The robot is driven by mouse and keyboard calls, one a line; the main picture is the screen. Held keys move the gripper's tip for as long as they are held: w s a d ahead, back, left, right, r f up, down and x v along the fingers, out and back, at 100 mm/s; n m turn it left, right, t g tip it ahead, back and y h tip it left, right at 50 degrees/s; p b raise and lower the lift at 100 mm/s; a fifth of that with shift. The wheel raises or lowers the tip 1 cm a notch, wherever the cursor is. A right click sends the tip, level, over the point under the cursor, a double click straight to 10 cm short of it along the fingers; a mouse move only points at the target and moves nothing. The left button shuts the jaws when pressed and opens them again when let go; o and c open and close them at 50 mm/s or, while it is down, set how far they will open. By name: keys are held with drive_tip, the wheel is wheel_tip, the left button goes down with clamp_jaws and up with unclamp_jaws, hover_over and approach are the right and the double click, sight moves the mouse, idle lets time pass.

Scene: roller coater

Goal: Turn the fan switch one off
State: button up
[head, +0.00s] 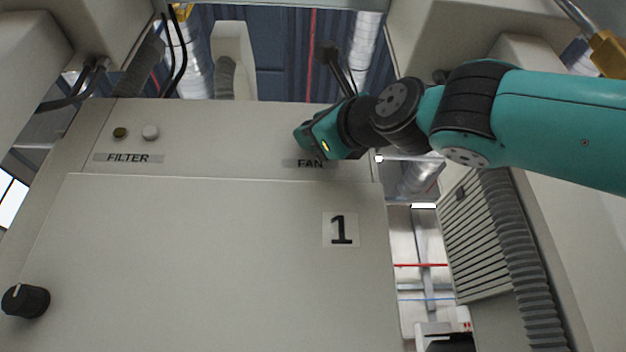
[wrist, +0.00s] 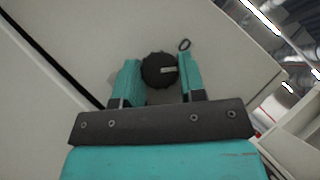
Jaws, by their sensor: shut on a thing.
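The fan switch is a round black knob (wrist: 160,70) with a pale pointer mark, seen between the fingers in the wrist view. The mark points to the right in that picture. My gripper (wrist: 158,64) is shut on the knob, with one teal finger on each side. In the head view my gripper (head: 306,138) is against the upper right of the panel, just above the FAN label (head: 304,163). There it hides the knob.
The beige cabinet (head: 200,260) carries a number 1 plate (head: 341,230). Two small round buttons (head: 150,132) sit above the FILTER label (head: 128,158) at left. Another black knob (head: 25,300) is at lower left. A ribbed hose (head: 525,260) hangs at right.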

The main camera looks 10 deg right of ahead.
drive_tip(key=n+g+p, duration=0.1)
drive_tip(key=n+g, duration=0.1)
drive_tip(key=n+g+p, duration=0.1)
drive_tip(key=n+p, duration=0.1)
drive_tip(key=n, duration=0.1)
drive_tip(key=shift+d+r+g, duration=0.2)
drive_tip(key=shift+r+g, duration=0.2)
drive_tip(key=shift+f+n+g+h+p, duration=0.1)
drive_tip(key=shift+n+g+h+p, duration=0.35)
drive_tip(key=shift+n+g, duration=0.75)
drive_tip(key=shift+a+n+h, duration=0.1)
drive_tip(key=shift+n+h, duration=0.15)
drive_tip(key=shift+n, duration=0.15)
drive_tip(key=o, duration=0.9)
drive_tip(key=v, duration=0.7)
drive_tip(key=shift+s, duration=0.2)
